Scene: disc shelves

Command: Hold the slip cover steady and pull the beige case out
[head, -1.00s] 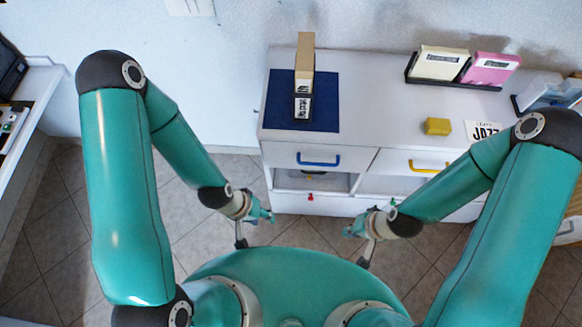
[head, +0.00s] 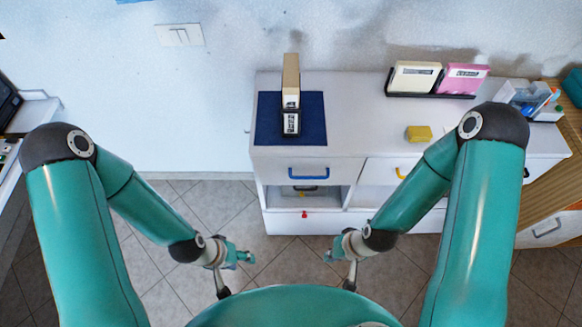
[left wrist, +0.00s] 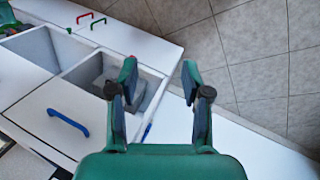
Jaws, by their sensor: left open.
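The beige case (head: 291,76) stands upright on a dark blue mat (head: 268,104) at the left end of the white cabinet top. The black slip cover (head: 291,122), with a white label, is around its lower or near end; how deep the case sits in it I cannot tell. My left gripper (head: 246,257) hangs in front of the cabinet, below its top and well apart from the case. In the left wrist view its fingers (left wrist: 160,78) are apart with nothing between them. My right gripper (head: 330,257) is also low in front of the cabinet, touching nothing visible; its fingers are too small to judge.
The white cabinet top (head: 350,125) is clear between the mat and a yellow block (head: 418,133). A rack behind holds a cream case (head: 415,77) and a pink case (head: 463,79). A blue-handled drawer (head: 309,172) is below the mat. A wooden surface (head: 558,160) stands at right.

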